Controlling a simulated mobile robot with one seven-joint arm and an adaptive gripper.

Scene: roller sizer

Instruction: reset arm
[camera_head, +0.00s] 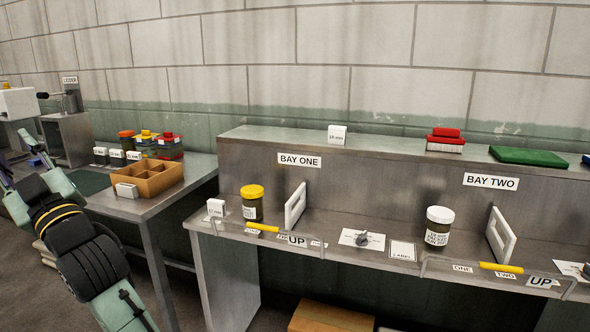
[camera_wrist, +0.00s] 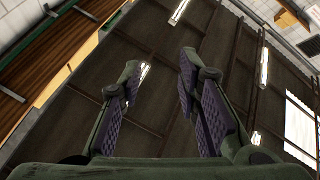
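My gripper (camera_wrist: 160,85) shows in the wrist view with its two padded fingers apart and nothing between them. It points up toward a dark ceiling with beams and lights. A yellow-lidded jar (camera_head: 251,203) stands in bay one and a white-lidded jar (camera_head: 438,229) stands in bay two, both away from my gripper.
A steel bench (camera_head: 340,165) with two labelled bays fills the right. A side table (camera_head: 193,188) holds a wooden divided box (camera_head: 152,179) and several lidded jars. A red item (camera_head: 445,140) and a green item (camera_head: 527,156) lie on the upper shelf. A cardboard box (camera_head: 330,318) is below.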

